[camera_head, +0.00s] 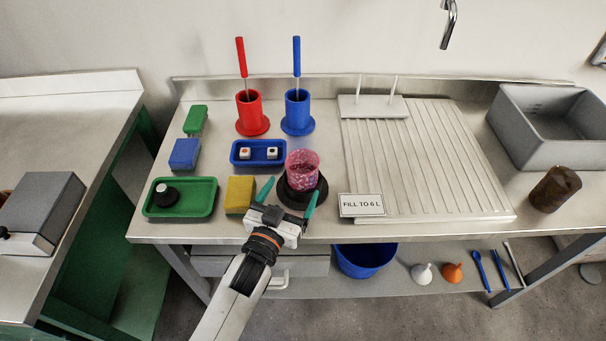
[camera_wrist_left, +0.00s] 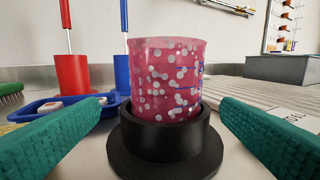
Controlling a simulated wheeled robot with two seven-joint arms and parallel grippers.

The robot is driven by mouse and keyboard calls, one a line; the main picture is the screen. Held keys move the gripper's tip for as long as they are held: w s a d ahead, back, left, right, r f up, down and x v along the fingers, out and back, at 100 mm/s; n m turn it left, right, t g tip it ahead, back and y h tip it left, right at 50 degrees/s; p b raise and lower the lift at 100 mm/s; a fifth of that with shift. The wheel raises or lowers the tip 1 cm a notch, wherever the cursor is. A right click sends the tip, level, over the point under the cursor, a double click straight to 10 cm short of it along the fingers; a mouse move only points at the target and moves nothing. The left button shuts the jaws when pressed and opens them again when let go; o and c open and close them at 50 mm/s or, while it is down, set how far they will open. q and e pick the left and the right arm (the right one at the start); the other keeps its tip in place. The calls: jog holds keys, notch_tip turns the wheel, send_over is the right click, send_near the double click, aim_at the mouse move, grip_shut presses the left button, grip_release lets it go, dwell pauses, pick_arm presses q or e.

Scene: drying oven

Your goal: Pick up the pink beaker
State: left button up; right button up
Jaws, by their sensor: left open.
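The pink beaker (camera_head: 302,166) is see-through with pale spots and stands upright in a round black holder (camera_head: 285,194) near the front of the bench. In the left wrist view the beaker (camera_wrist_left: 167,78) rises out of the black holder (camera_wrist_left: 165,147), which hides its base. My left gripper (camera_head: 288,196) is open, with a green finger on each side of the holder. In the left wrist view the fingers (camera_wrist_left: 163,128) are apart, left and right of the holder, and do not appear to touch the beaker. My right gripper is not in view.
A yellow sponge (camera_head: 239,194) lies close left of my gripper. Behind are a blue tray (camera_head: 235,160) and red (camera_head: 249,113) and blue (camera_head: 297,113) brush holders. A "FILL TO 6 L" sign (camera_head: 362,205) and drainboard (camera_head: 470,170) stand to the right.

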aim_at(297, 184)
pick_arm(q)
jog(key=shift+w+d+r, duration=0.15)
jog(key=shift+w+d, duration=0.2)
jog(key=shift+w, duration=0.25)
jog(key=x, duration=0.4)
jog(key=shift+w+d+p, duration=0.1)
jog(key=shift+d+p, duration=0.15)
jog(key=shift+p, duration=0.05)
jog(key=shift+r, duration=0.1)
jog(key=shift+c, duration=0.5)
jog(key=c, duration=0.9)
jog(key=shift+c, duration=0.8)
jog(key=shift+r, duration=0.15)
